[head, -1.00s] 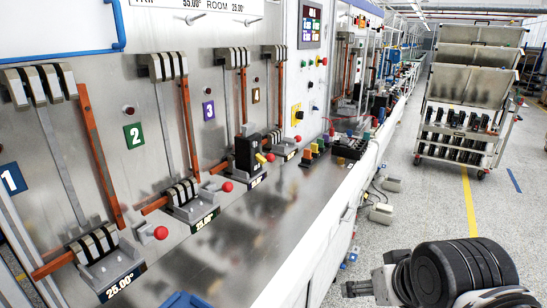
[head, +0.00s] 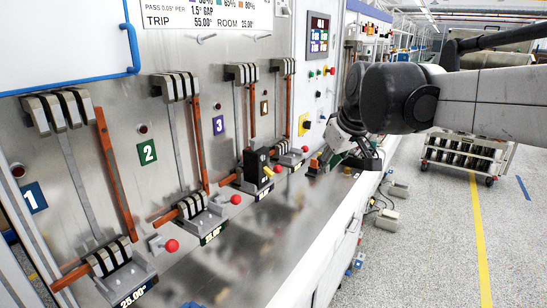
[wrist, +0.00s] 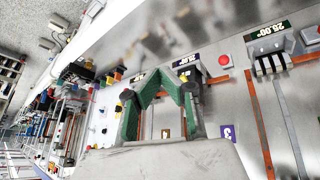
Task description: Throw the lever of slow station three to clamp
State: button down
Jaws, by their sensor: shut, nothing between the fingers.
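Slow station three stands below the purple "3" plate (head: 218,125) in the head view. The station's red lever knob (head: 277,168) shows just right of the block, near the bench surface. My gripper (head: 336,158) is over the bench to the right, past station four, apart from the knob. In the wrist view my green gripper fingers (wrist: 159,84) are shut and empty, and cover part of the stations. The "3" plate also shows there (wrist: 228,132). Station three's knob cannot be made out in that view.
Station two's red knob (head: 235,199) and station one's red knob (head: 171,245) stand to the left. Station four's red knob (head: 305,149) is between station three and my gripper. The front bench strip (head: 255,235) is clear. A rack cart (head: 465,158) stands on the floor.

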jog(key=w+a+r+n+p, duration=0.2)
jog(key=w+a+n, duration=0.15)
jog(key=w, duration=1.05)
jog(key=n+g+y+p, duration=0.2)
jog(key=n+p, duration=0.1)
jog(key=p, duration=0.2)
send_over(276, 166)
jog(key=a, duration=0.2)
notch_tip(276, 166, down, 12)
jog(key=f, duration=0.1)
jog(key=shift+d+f, duration=0.75)
jog(key=shift+d, duration=0.05)
jog(key=shift+s+d+f+p, duration=0.1)
jog(key=shift+d+f+p, duration=0.25)
jog(key=shift+f, duration=0.35)
jog(key=shift+a, duration=0.1)
